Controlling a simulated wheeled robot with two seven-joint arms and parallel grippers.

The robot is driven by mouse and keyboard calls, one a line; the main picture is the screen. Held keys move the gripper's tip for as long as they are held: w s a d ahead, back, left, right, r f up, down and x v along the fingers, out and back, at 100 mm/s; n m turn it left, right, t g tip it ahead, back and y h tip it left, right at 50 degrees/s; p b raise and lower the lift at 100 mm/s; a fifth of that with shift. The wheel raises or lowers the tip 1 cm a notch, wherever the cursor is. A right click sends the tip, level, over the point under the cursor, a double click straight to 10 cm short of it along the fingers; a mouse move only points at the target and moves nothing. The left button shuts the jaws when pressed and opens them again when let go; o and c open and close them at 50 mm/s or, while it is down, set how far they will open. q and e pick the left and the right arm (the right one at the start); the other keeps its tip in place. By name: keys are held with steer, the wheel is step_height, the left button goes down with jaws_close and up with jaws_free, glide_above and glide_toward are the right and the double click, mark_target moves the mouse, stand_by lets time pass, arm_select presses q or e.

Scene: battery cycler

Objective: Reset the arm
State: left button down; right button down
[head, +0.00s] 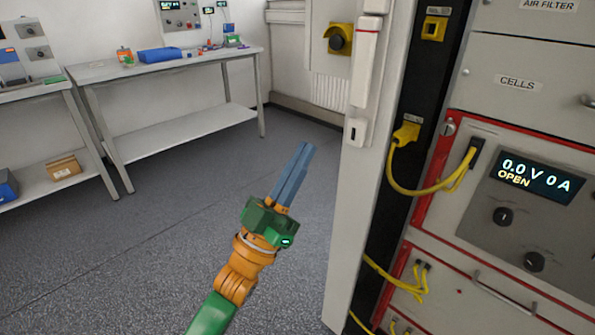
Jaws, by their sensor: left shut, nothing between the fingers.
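My left gripper (303,148) has blue-grey fingers on a green body, with an orange wrist behind it. Its fingers lie together, shut, with nothing between them. It is raised over the open floor, pointing up and away, left of the open cabinet door (343,240) and apart from it as far as I can tell. My right gripper is out of view.
The cabinet (541,30) on the right has a display (536,178) reading 0.0 V 0 A OPEN. A yellow cable (422,192) loops from its edge. A workbench (110,70) stands at the back left with a blue case (160,54). The grey floor (160,230) is clear.

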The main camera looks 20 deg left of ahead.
arm_select(q)
steer(key=shift+s+f, duration=0.15)
steer(key=shift+f, duration=0.15)
steer(key=shift+s, duration=0.1)
